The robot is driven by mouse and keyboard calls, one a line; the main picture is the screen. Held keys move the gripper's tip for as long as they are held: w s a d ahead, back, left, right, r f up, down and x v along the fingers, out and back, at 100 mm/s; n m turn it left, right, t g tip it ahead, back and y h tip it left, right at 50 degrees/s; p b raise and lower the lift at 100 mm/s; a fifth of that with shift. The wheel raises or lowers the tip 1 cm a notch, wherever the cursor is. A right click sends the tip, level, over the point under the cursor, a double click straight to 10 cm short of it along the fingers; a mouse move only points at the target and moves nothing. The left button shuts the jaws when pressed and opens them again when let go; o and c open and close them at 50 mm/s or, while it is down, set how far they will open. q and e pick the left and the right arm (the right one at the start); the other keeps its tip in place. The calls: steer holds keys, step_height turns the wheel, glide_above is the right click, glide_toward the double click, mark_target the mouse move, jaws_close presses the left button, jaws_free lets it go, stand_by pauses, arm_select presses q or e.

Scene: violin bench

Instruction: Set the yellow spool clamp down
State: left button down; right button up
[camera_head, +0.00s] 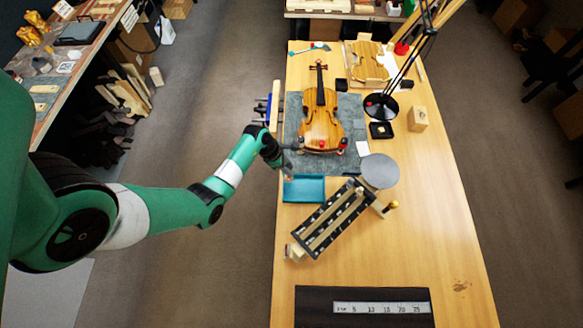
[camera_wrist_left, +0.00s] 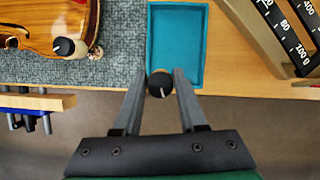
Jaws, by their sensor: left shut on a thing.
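My left gripper (camera_head: 282,164) is shut on a small clamp with a round black top (camera_wrist_left: 160,82), seen end-on between the fingers in the left wrist view. Its body colour is hidden from this angle. The gripper is over the bench's left edge, beside the teal tray (camera_head: 303,190). In the left wrist view the held clamp is just off the near edge of the tray (camera_wrist_left: 178,45), which looks empty. The violin (camera_head: 321,120) lies on a grey mat, with small clamps (camera_head: 343,142) at its lower edge. Another black-topped clamp (camera_wrist_left: 65,47) shows on the violin's edge. My right gripper is not in view.
A lamp base (camera_head: 381,107) is beside the violin. Blue-handled clamps (camera_head: 262,110) hang at the left edge.

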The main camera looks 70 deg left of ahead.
arm_select(q)
steer(key=shift+w+f, duration=0.3)
steer(key=shift+w+d+f+b, duration=0.15)
steer(key=shift+f+b, duration=0.25)
steer(key=shift+f, duration=0.5)
steer(key=shift+w+a+f+b, duration=0.1)
steer(key=shift+f+b, duration=0.3)
steer(key=shift+f, duration=0.5)
steer(key=shift+f, duration=0.1)
steer(key=shift+f, duration=0.15)
steer(key=shift+c, duration=2.3)
jaws_free()
steer(key=shift+d, duration=0.1)
